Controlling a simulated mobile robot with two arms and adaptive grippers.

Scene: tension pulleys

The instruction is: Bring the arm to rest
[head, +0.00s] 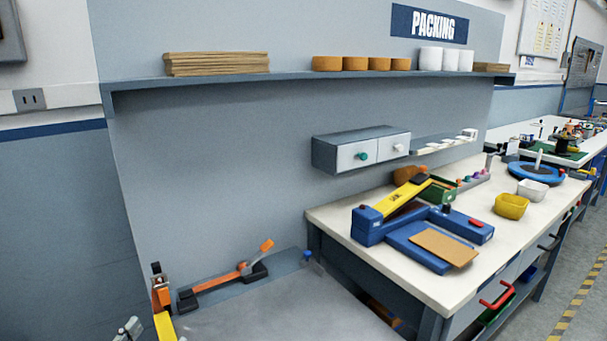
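An orange lever arm (216,283) with black end blocks lies along the back of the grey table at lower left. Its right end has a raised orange handle (267,245). On the white bench at right, a blue machine (368,226) carries a yellow arm (401,199), tilted up to the right. A tan sheet (444,247) lies on its blue bed. I cannot tell which arm the task names. Neither of my grippers shows clearly in the head view.
A grey table top (285,310) is mostly clear in front. An orange and black upright fixture (160,290) stands at its left. A shelf (300,78) and a drawer box (362,150) hang on the wall. Yellow and white bins (511,206) stand on the bench.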

